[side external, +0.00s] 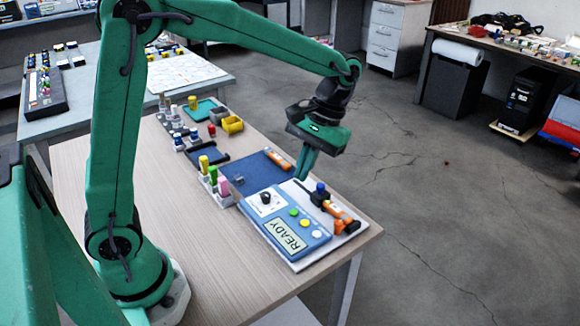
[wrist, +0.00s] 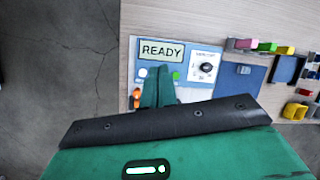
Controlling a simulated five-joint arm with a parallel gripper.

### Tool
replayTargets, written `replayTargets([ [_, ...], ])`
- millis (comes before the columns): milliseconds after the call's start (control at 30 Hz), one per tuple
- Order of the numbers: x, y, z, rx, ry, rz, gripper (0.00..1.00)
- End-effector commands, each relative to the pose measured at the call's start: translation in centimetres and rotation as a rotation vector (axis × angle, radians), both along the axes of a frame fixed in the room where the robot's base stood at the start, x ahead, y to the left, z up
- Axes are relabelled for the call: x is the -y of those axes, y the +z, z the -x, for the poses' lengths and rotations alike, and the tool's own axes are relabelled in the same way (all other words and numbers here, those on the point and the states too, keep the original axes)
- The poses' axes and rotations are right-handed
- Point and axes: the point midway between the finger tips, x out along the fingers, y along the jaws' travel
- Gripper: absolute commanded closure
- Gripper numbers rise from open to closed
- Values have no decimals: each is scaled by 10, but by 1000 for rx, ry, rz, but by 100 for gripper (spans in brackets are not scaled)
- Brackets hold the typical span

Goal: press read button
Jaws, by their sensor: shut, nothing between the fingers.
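A blue instrument (side external: 250,207) lies on a white board near the table's right end. Its screen (side external: 289,238) reads READY, as it does in the wrist view (wrist: 162,51). A black dial (side external: 265,198) is on a white panel. A green button (side external: 293,212), a yellow button (side external: 305,223) and a white button (side external: 317,233) sit in a row. My gripper (side external: 303,177) is shut and empty, pointing down above the instrument's far side. In the wrist view its fingers (wrist: 158,72) lie between the white button (wrist: 142,73) and the green button (wrist: 176,76), hiding the yellow one.
An orange and black fixture with a blue knob (side external: 320,187) stands right beside the instrument. A blue mat (side external: 250,172) with an orange piece, a rack of coloured vials (side external: 217,190) and a yellow bin (side external: 232,124) lie behind. Bare wood (side external: 190,240) is free in front.

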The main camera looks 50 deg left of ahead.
Motion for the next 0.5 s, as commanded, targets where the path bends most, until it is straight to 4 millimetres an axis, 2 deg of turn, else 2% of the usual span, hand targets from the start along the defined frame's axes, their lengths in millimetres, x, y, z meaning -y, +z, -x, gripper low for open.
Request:
replayTargets([
  [500,22,-48,-28,-224,82,-108,100],
])
